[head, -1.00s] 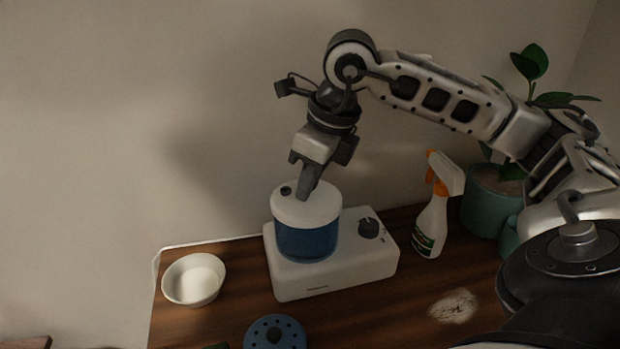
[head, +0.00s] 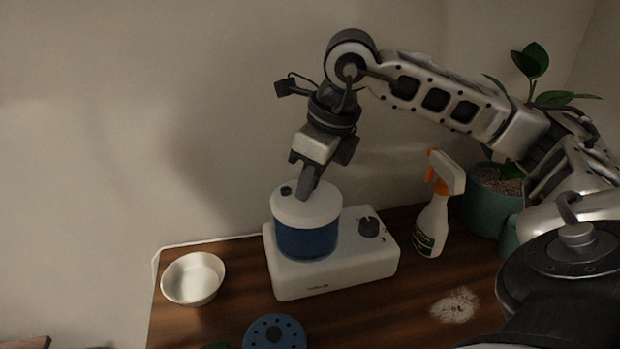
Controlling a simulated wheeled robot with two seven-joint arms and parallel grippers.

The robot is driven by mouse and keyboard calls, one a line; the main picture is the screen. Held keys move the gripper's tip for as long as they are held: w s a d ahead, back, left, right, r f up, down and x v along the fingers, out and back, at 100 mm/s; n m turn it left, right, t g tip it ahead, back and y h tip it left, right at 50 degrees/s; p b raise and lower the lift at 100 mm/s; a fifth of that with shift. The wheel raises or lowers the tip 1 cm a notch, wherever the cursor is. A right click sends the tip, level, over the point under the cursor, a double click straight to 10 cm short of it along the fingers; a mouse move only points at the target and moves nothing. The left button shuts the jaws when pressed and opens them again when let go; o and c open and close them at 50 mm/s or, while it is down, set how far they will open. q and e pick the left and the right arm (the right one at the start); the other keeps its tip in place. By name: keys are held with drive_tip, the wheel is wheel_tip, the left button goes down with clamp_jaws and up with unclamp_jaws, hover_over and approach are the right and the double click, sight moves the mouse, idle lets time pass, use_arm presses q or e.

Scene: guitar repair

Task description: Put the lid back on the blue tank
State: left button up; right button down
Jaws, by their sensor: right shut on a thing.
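The blue tank (head: 306,243) stands on a white base unit with a dark knob. The white lid (head: 290,211) sits on top of the tank, roughly level and covering its opening. A small dark spot shows on the lid's left side. My right gripper (head: 308,190) reaches down from above and is shut at the middle of the lid's top; the part it grips is hidden by the fingers. My left gripper is not in view.
The white base unit (head: 340,278) stands on the brown table (head: 400,310). A white bowl (head: 193,279) is at the left. A spray bottle (head: 432,225) and a potted plant (head: 490,205) stand at the right. A blue perforated disc (head: 290,332) lies at the front. A pale smudge (head: 455,304) marks the tabletop.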

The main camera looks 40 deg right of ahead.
idle(0.4)
drive_tip(key=c, duration=0.8)
unclamp_jaws()
drive_tip(key=shift+o, duration=0.2)
drive_tip(key=shift+r+p, duration=1.15)
drive_tip(key=shift+r, duration=0.2)
drive_tip(key=shift+r+p, duration=1.8)
drive_tip(key=shift+r, duration=0.4)
drive_tip(key=shift+f, duration=0.1)
clamp_jaws()
